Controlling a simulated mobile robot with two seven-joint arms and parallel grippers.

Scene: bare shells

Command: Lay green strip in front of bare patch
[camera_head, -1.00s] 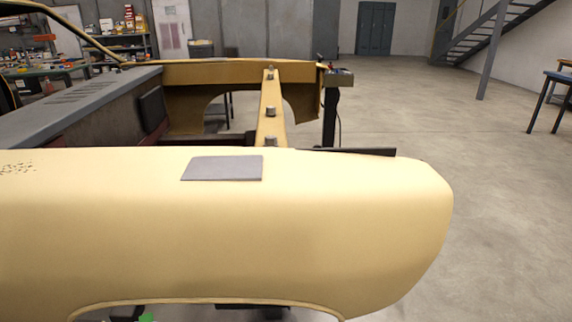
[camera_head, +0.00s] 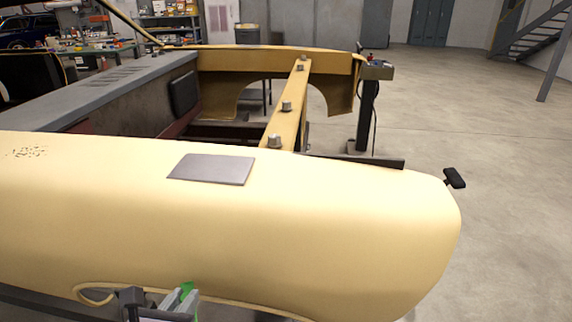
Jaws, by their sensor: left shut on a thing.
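A flat grey rectangle (camera_head: 212,169), which looks like the bare patch, is on top of the cream fender (camera_head: 330,215), left of its middle. My left gripper (camera_head: 165,305) is at the bottom edge, by the wheel arch and nearer to me than the patch. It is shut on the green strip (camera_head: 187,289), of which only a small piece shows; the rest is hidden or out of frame. A small black piece (camera_head: 455,178) sticks out past the fender's right end. It may be part of my right gripper, but its jaws cannot be made out.
A speckled spot (camera_head: 28,152) marks the fender's left part. Behind the fender are a cream crossbar (camera_head: 286,107) with several knobs, a grey panel (camera_head: 100,88) and a black stand (camera_head: 365,115). The fender top right of the patch is clear. Open floor lies to the right.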

